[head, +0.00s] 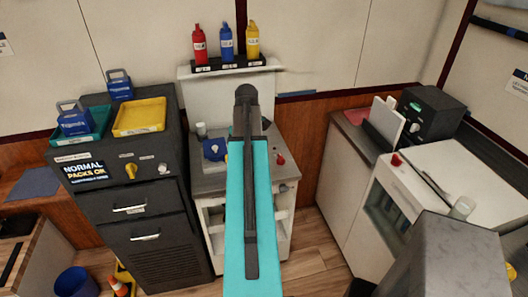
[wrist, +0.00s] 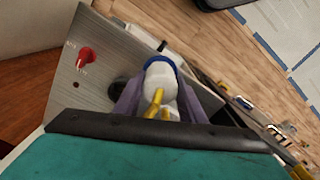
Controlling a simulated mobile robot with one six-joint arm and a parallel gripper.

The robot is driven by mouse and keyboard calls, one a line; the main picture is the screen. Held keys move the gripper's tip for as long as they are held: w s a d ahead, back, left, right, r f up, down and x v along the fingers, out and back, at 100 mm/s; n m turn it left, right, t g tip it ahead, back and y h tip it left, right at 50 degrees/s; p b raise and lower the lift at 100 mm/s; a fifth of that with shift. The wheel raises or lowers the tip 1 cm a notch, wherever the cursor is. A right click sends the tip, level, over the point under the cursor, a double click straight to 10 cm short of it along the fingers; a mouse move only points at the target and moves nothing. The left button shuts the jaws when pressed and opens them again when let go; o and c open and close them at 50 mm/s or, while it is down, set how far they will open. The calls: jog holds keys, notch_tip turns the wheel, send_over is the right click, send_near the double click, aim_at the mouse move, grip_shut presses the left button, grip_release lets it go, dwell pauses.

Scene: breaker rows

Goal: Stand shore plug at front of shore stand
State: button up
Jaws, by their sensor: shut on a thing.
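My gripper (wrist: 160,90) shows in the wrist view with its purple fingers closed on either side of the shore plug (wrist: 158,76). The plug is white with a blue ring at its far end and yellow parts facing the camera. Beyond it lies a grey metal panel (wrist: 108,52) with a red knob (wrist: 86,56) and a dark round spot beside the left finger. This looks like the top of the shore stand (head: 204,183), which stands in the middle of the head view. I cannot tell whether the plug touches the panel.
Red, blue and yellow bottles (head: 226,42) stand on the shelf behind. A dark cabinet (head: 155,205) is at left, a white counter unit (head: 390,205) at right.

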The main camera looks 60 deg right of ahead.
jog(key=w+a+r+n, duration=0.1)
jog(key=w+a+n, duration=0.2)
jog(key=w+a, duration=0.8)
jog(key=w+a+n, duration=0.2)
jog(key=w+a, duration=0.4)
jog(key=a, duration=1.1)
jog(key=w+a+r+n, duration=0.1)
jog(key=w+a+n, duration=0.2)
jog(key=w+a, duration=0.75)
jog(key=w+a+f+n+b, duration=0.1)
jog(key=w+a+f+b, duration=0.1)
jog(key=a, duration=0.6)
jog(key=w+a+f+n+b, duration=0.1)
jog(key=a+f+b, duration=0.2)
jog(key=a, duration=0.6)
jog(key=b, duration=0.2)
jog(key=shift+w+f+n+b, duration=0.3)
jog(key=shift+w+f+b, duration=0.05)
jog(key=shift+f, duration=0.05)
jog(key=shift+d, duration=0.1)
